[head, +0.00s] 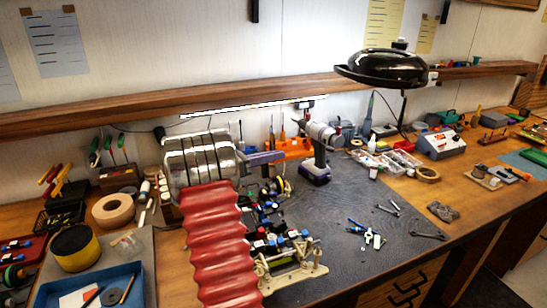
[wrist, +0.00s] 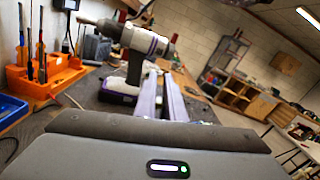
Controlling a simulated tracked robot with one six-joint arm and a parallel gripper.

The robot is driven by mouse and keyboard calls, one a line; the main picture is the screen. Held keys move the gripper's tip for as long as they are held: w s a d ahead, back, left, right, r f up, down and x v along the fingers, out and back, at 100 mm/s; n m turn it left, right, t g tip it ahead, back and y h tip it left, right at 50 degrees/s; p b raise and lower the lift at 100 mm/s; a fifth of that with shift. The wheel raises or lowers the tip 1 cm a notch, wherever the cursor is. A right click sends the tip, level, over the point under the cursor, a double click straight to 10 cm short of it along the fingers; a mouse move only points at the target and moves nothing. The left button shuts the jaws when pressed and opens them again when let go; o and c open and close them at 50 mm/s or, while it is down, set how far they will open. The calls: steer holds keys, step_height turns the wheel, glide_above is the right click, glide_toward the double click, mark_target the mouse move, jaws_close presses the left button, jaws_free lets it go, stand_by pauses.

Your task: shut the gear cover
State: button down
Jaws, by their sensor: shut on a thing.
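The RC car (head: 285,246) stands on the dark mat, with its pale front parts, blue and red details and wiring showing. Part of it is hidden behind my red ribbed arm sleeve. I cannot make out the gear cover for certain. My gripper (head: 282,155) has purple fingers and points right, above the far end of the car and left of the drill. In the wrist view the two fingers (wrist: 166,82) run close together, side by side, away from me. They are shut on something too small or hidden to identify.
A grey and purple drill (head: 318,150) stands upright just beyond the gripper. An orange tool holder (head: 291,147) is behind it. Loose pliers and small tools (head: 366,233) lie right of the car. A black lamp (head: 384,69) hangs above. The mat's right part is mostly clear.

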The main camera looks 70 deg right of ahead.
steer(key=shift+s+r+m, duration=0.1)
steer(key=shift+s+m, duration=0.1)
steer(key=shift+m, duration=0.2)
steer(key=s+a+m, duration=0.1)
steer(key=m, duration=0.2)
steer(key=shift+s+a+r, duration=0.15)
steer(key=shift+s+a, duration=0.05)
steer(key=shift+s+a+f+m, duration=0.1)
steer(key=shift+s+a+m, duration=0.25)
steer(key=shift+m, duration=0.5)
steer(key=shift+s+a+f+m, duration=0.15)
steer(key=shift+s+a+m, duration=0.15)
steer(key=shift+m, duration=0.5)
steer(key=shift+s+a+f+m, duration=0.1)
steer(key=shift+s+a+m, duration=0.25)
steer(key=shift+m, duration=0.5)
steer(key=c, duration=1.9)
jaws_free()
